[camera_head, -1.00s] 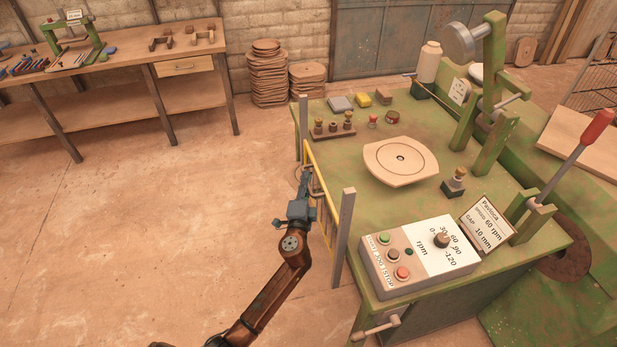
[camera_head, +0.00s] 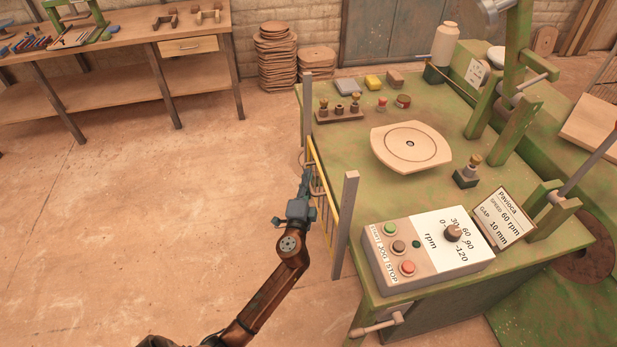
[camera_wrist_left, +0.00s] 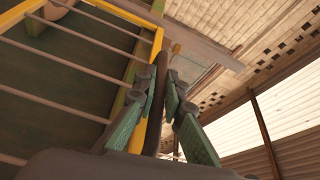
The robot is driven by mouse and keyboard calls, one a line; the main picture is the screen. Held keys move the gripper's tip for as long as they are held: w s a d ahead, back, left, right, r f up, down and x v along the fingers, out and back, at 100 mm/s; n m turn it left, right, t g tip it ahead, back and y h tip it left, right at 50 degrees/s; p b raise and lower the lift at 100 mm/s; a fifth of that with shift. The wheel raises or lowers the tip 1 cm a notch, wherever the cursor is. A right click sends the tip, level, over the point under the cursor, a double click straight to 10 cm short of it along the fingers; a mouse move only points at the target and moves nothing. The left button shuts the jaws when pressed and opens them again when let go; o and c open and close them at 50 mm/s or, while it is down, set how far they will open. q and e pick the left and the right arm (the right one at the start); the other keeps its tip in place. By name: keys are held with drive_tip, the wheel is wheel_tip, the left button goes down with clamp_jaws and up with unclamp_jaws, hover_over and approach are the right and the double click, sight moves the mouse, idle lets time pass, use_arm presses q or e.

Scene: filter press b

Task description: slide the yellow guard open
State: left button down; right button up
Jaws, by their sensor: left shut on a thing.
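The yellow guard (camera_head: 318,172) is a barred frame at the left side of the green press table, between two grey posts. In the left wrist view its yellow frame (camera_wrist_left: 142,112) and grey bars fill the left side. My left gripper (camera_head: 306,177) is at the guard's outer side. In the left wrist view my left gripper (camera_wrist_left: 163,92) is shut on a dark upright handle bar (camera_wrist_left: 161,70) beside the frame. The guard's lower part is partly hidden behind my arm and gripper. My right gripper is not in view.
A near grey post (camera_head: 345,225) and a far grey post (camera_head: 307,112) flank the guard. The floor (camera_head: 190,210) left of the table is clear.

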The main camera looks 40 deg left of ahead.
use_arm(q)
drive_tip(key=shift+f, duration=0.1)
drive_tip(key=c, duration=2)
unclamp_jaws()
drive_tip(key=v, duration=1.2)
